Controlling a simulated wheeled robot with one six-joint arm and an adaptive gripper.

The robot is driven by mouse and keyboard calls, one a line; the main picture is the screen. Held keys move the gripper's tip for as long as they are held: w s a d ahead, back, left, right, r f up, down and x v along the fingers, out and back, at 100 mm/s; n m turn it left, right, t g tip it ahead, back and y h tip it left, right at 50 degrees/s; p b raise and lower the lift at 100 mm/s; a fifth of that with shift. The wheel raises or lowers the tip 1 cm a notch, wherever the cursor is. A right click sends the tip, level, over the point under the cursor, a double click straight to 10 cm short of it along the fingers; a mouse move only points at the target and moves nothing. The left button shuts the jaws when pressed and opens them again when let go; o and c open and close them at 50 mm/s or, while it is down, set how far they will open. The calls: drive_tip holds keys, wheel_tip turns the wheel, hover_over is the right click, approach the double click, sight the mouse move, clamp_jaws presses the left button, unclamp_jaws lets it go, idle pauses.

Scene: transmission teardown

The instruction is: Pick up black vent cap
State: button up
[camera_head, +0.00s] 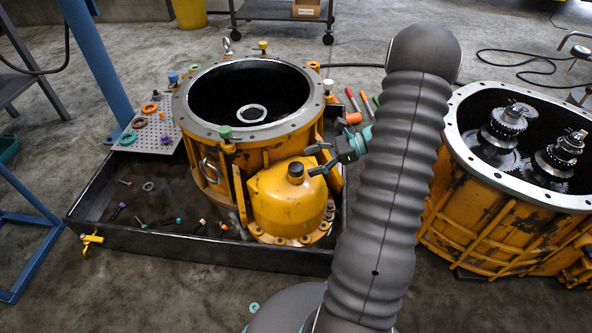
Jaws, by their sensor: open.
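The black vent cap (296,170) sits upright on top of the rounded yellow cover (285,203) at the front of the large yellow housing. My gripper (314,160) is open, with its two dark fingers spread and pointing left. It is just right of the cap in the picture, with nothing between the fingers. A small gap shows between the fingertips and the cap. Whether the fingers are level with the cap in height and depth cannot be told from this one view.
A dark tray (150,236) holds the yellow housing (262,152) and several loose bolts. A perforated plate (153,127) with coloured rings is at left. A second yellow housing (492,222) with gears stands at right. My grey arm hides part of the middle.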

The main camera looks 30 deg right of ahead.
sight(299, 166)
drive_tip(key=shift+s+b+x, duration=0.1)
drive_tip(key=shift+b+x, duration=0.1)
drive_tip(key=shift+x, duration=1.1)
drive_tip(key=shift+s+b+x, duration=0.15)
drive_tip(key=shift+b+x, duration=0.05)
drive_tip(key=shift+x, duration=1.1)
drive_tip(key=shift+a+r, duration=0.15)
drive_tip(key=c, duration=1.3)
